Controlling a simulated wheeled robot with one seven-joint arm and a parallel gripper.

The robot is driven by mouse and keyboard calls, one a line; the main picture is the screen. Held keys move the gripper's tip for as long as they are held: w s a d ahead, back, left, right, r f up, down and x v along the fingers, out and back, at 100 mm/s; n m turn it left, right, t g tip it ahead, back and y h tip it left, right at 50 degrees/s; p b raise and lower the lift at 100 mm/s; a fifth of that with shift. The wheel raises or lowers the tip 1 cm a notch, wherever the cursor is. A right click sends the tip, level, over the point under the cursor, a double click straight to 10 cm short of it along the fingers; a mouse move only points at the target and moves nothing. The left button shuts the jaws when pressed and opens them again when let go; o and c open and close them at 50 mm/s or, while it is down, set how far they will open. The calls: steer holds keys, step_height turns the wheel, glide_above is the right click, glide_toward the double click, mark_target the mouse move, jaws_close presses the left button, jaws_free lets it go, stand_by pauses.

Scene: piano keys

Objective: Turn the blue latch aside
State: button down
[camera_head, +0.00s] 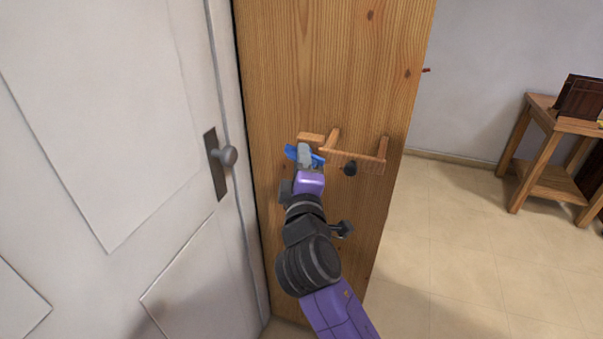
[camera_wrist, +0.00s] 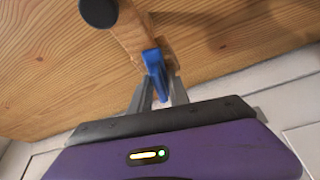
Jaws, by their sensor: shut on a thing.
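The blue latch (camera_head: 291,152) is on the wooden door panel, beside a small wooden block (camera_head: 311,138) and a wooden bar. It also shows in the wrist view (camera_wrist: 155,72), where it sits between my fingers. My gripper (camera_head: 304,155) is shut on the blue latch; its grey fingers (camera_wrist: 160,90) stand on either side of the blue piece. In the head view my fingers hide the middle of the latch. How far the latch is turned I cannot tell.
A wooden bar with brackets (camera_head: 352,157) sits right of my gripper, with a dark knob (camera_head: 350,168) just below it. A white door with a metal knob (camera_head: 228,156) stands close on the left. A wooden side table (camera_head: 541,115) is at far right; the floor between is clear.

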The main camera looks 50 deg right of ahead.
steer(key=m+h+b, duration=0.1)
steer(key=m+b, duration=0.1)
steer(key=b, duration=0.2)
steer(key=f+m+b, duration=0.1)
steer(key=m+b, duration=0.1)
steer(key=b, duration=0.2)
steer(key=shift+m+h, duration=0.4)
steer(key=m+h+b, duration=0.1)
steer(key=m+b, duration=0.2)
steer(key=b, duration=0.2)
steer(key=m+g+h+b, duration=0.1)
steer(key=m+b, duration=0.2)
steer(key=b, duration=0.2)
steer(key=shift+m+h+b, duration=0.35)
steer(key=shift+m+h, duration=0.05)
steer(key=m+g+b, duration=0.1)
steer(key=m+b, duration=0.1)
steer(key=b, duration=0.1)
steer(key=m+g+h+b, duration=0.1)
steer(key=m+b, duration=0.1)
steer(key=b, duration=0.1)
steer(key=shift+m+h, duration=0.3)
steer(key=m+g+b, duration=0.2)
steer(key=m+b, duration=0.1)
steer(key=shift+r+h, duration=0.3)
steer(key=shift+r+m+b, duration=0.1)
steer(key=shift+m+b, duration=0.3)
